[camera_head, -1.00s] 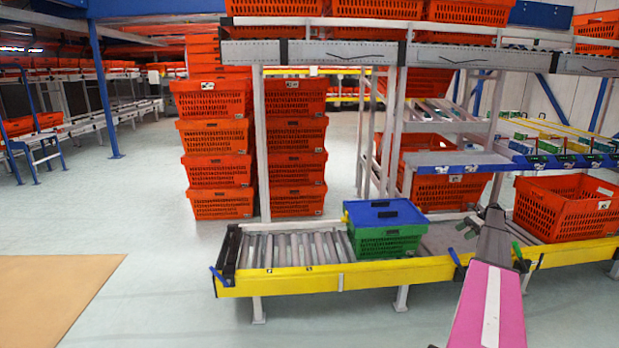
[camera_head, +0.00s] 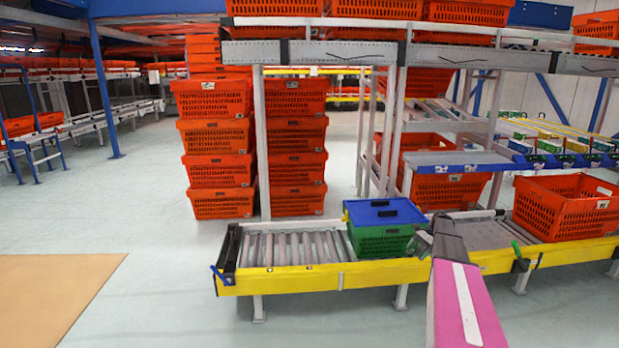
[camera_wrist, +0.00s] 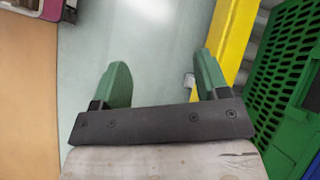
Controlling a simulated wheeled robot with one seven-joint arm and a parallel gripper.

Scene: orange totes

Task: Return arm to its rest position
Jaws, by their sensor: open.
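My gripper (camera_wrist: 162,68) shows in the wrist view with two green fingers spread apart and nothing between them. Bare pale floor shows beyond the fingers. In the head view my pink arm comes up from the bottom right, and the gripper end (camera_head: 420,243) is small and dark, close to the right side of the green tote. I cannot make out its fingers clearly there. The green tote (camera_head: 384,244) with a blue lid (camera_head: 383,211) sits on the roller conveyor. Its slotted green side (camera_wrist: 285,65) also shows at the right of the wrist view.
The conveyor's yellow edge (camera_head: 300,281) runs across the front, and it also shows right of the fingers (camera_wrist: 232,40). An orange tote (camera_head: 565,208) sits on the conveyor at right. Stacked orange totes (camera_head: 218,168) stand behind.

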